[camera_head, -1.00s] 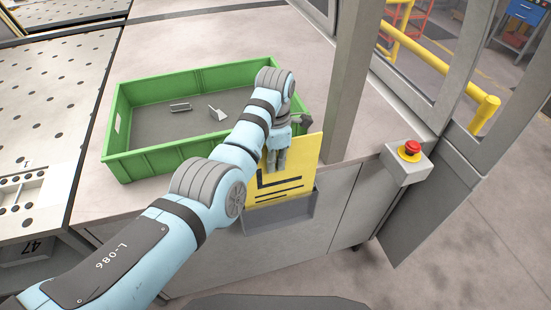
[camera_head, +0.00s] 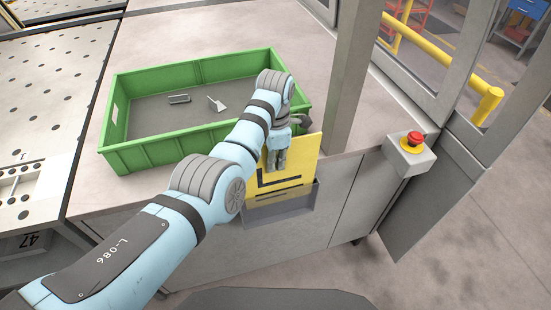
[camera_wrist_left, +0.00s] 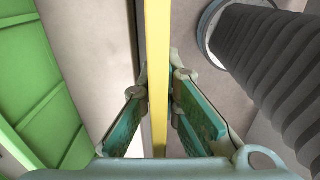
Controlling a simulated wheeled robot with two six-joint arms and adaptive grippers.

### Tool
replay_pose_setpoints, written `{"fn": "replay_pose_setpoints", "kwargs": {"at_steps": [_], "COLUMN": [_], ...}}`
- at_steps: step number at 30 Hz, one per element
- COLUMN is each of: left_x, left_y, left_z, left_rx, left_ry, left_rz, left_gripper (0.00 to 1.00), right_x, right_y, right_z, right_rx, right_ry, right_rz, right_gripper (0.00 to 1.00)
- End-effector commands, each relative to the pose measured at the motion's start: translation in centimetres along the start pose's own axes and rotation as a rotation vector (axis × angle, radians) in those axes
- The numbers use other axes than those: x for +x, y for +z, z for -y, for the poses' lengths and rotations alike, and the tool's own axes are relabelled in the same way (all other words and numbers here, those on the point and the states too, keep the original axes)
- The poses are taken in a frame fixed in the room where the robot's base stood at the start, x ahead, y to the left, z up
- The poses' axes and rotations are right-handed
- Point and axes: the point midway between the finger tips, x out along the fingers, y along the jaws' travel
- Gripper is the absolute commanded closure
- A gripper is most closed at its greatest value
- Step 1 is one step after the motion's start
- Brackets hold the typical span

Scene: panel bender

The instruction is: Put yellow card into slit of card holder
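The yellow card (camera_head: 303,163) with black markings stands upright in the head view, at the front face of the grey cabinet. My left gripper (camera_head: 273,168) is shut on its upper part. In the left wrist view the card (camera_wrist_left: 157,80) shows edge-on between the two green finger pads (camera_wrist_left: 158,125). The grey card holder (camera_head: 285,208) is on the cabinet front, and the card's lower edge is at its upper opening. The holder's front hides whether the edge is inside the slit. My right gripper is not in view.
A green crate (camera_head: 150,158) with two small metal parts stands on the worktop left of the card. A grey post (camera_head: 350,80) rises close to the card's right. A red emergency button (camera_head: 414,140) on a grey box is farther right.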

Motion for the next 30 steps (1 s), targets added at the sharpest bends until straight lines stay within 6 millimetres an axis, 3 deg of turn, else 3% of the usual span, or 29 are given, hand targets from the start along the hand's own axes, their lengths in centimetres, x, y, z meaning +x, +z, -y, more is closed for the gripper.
{"fn": "replay_pose_setpoints", "kwargs": {"at_steps": [30], "left_x": [3.7], "left_y": [0.0], "left_z": [0.0], "left_rx": [0.0], "left_ry": [0.0], "left_rz": [0.0], "left_gripper": [1.0], "right_x": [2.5], "right_y": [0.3], "right_z": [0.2], "right_rx": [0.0], "right_ry": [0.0], "right_rz": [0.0], "right_gripper": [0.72]}}
